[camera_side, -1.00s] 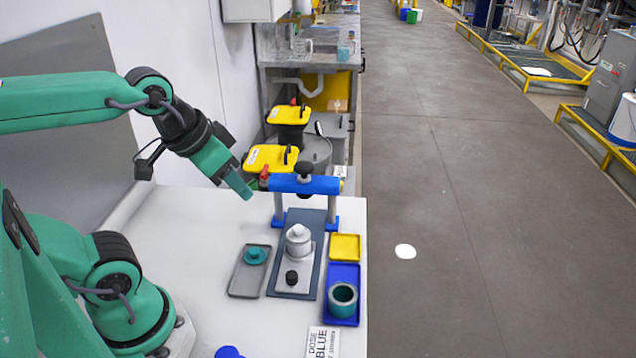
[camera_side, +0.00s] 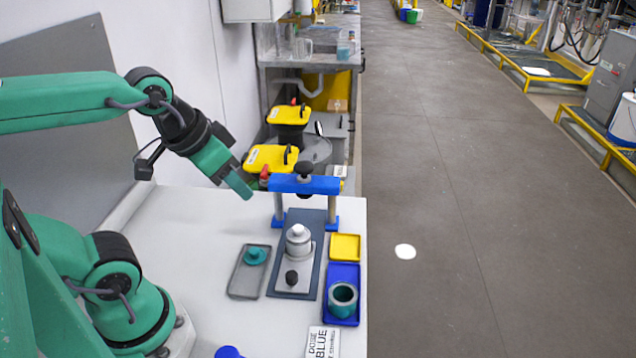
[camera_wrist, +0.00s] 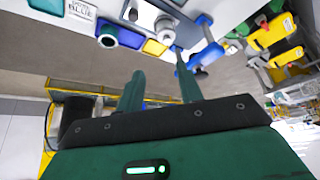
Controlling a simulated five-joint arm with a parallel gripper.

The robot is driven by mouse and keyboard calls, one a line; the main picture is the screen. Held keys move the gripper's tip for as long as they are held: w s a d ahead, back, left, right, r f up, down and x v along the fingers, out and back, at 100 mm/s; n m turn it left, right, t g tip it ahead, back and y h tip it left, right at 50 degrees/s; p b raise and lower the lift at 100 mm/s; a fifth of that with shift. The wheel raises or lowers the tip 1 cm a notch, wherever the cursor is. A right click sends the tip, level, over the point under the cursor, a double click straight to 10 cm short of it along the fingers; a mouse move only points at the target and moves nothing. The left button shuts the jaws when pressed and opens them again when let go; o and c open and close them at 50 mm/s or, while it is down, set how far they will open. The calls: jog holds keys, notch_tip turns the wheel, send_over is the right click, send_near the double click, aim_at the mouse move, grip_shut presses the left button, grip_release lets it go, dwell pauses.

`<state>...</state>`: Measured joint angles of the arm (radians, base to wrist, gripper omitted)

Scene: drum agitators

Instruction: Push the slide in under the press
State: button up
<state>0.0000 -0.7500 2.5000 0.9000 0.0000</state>
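The slide (camera_side: 291,279) is a light grey plate with a black knob at its near end. It lies on a dark blue-grey base plate (camera_side: 316,250) and carries a grey-white lidded pot (camera_side: 298,241). The press (camera_side: 322,186) is a blue bridge on two posts with a black knob on top, at the far end of the base. The pot stands on the near side of the bridge. My gripper (camera_side: 246,192) is in the air left of the press, touching nothing. In the wrist view my gripper (camera_wrist: 160,62) has its two fingers apart and empty.
A grey tray (camera_side: 240,283) with a teal lidded piece lies left of the base. A yellow tray (camera_side: 345,247) and a blue tray (camera_side: 341,272) holding a teal-rimmed cup lie right. A "DOSE BLUE" card (camera_side: 322,342) is in front. The left tabletop is clear.

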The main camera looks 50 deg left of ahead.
jog(key=shift+o, duration=0.2)
jog(key=shift+o, duration=0.8)
jog(key=g, duration=0.5)
send_near(291, 274)
jog(key=shift+w+a+f, duration=0.1)
jog(key=shift+w+a, duration=0.05)
jog(key=shift+w, duration=0.05)
jog(key=shift+w+d+f+g, duration=0.1)
jog(key=shift+d+f+g, duration=0.15)
jog(key=shift+f, duration=0.25)
jog(key=shift+f, duration=0.15)
jog(key=shift+f, duration=3.75)
